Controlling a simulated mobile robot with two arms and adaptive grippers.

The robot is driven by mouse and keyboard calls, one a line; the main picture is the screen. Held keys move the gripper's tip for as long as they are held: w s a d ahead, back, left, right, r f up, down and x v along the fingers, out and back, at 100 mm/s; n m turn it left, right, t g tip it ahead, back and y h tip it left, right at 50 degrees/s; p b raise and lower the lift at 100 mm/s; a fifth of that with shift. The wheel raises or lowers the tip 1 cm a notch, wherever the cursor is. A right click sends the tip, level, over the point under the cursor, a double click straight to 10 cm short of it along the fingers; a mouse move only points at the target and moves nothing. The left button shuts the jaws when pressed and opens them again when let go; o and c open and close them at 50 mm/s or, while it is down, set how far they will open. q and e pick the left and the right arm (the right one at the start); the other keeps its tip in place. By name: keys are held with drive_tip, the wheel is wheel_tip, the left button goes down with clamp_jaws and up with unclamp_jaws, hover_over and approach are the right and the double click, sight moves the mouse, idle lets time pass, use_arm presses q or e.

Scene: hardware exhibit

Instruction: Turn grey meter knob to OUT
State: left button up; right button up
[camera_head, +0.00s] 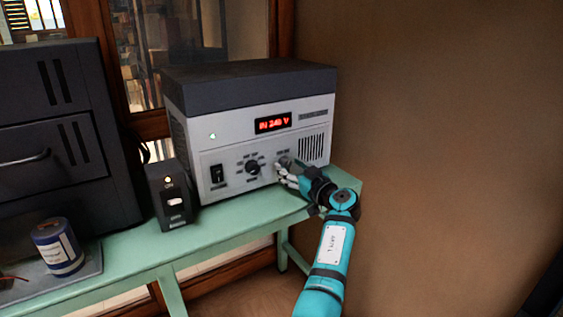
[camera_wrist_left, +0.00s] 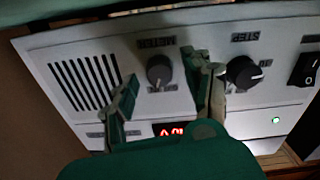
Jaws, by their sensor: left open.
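The grey meter knob (camera_wrist_left: 159,70) sits on the pale front panel of a metal unit (camera_head: 231,160), under its dark top. In the left wrist view, which is upside down, "METER" is lettered beside it. In the head view my left gripper (camera_head: 289,174) is at the panel's lower right and largely hides the knob. My left gripper (camera_wrist_left: 164,80) is open, with one finger on each side of the knob; I cannot tell whether they touch it. The red display (camera_head: 272,123) appears to read "IN 240 V". My right gripper is not in view.
A black step knob (camera_wrist_left: 242,72) and a black power switch (camera_wrist_left: 305,68) are beside the meter knob. A green lamp (camera_head: 213,136) is lit. A small black box (camera_head: 173,195) and a blue-white can (camera_head: 58,247) stand left along the green bench (camera_head: 225,229). A wall is at right.

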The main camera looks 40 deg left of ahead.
use_arm(q)
drive_tip(key=shift+a, duration=0.1)
clamp_jaws()
idle(0.4)
